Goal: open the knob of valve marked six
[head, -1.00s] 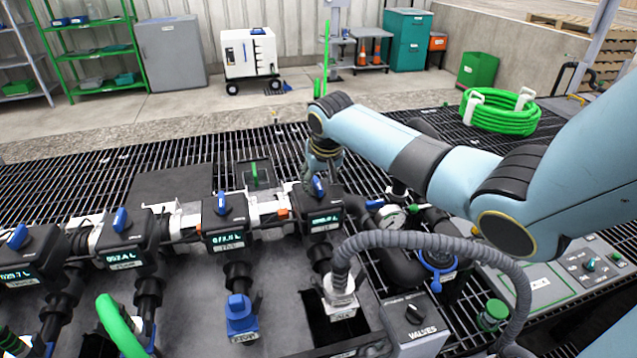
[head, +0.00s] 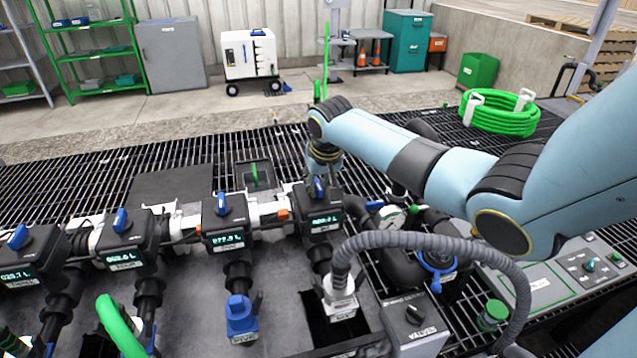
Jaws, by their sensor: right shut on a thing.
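A row of black valve boxes with blue knobs and lit displays runs across the manifold. My right gripper (head: 322,168) comes down from above onto the rightmost box (head: 318,207) and is shut on its blue knob (head: 319,188). The fingers partly hide this knob. The other boxes carry blue knobs at left (head: 20,236), centre left (head: 122,220) and centre (head: 222,204). The label plates under the displays are too small to read, so I cannot tell which is marked six. My left gripper is not in view.
A grey corrugated hose (head: 430,240) arches in front of the rightmost box. A pressure gauge (head: 392,216) and a blue-rimmed fitting (head: 438,259) stand to its right. A grey VALVES box (head: 414,320) is at the front. Open grating (head: 100,175) lies behind the row.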

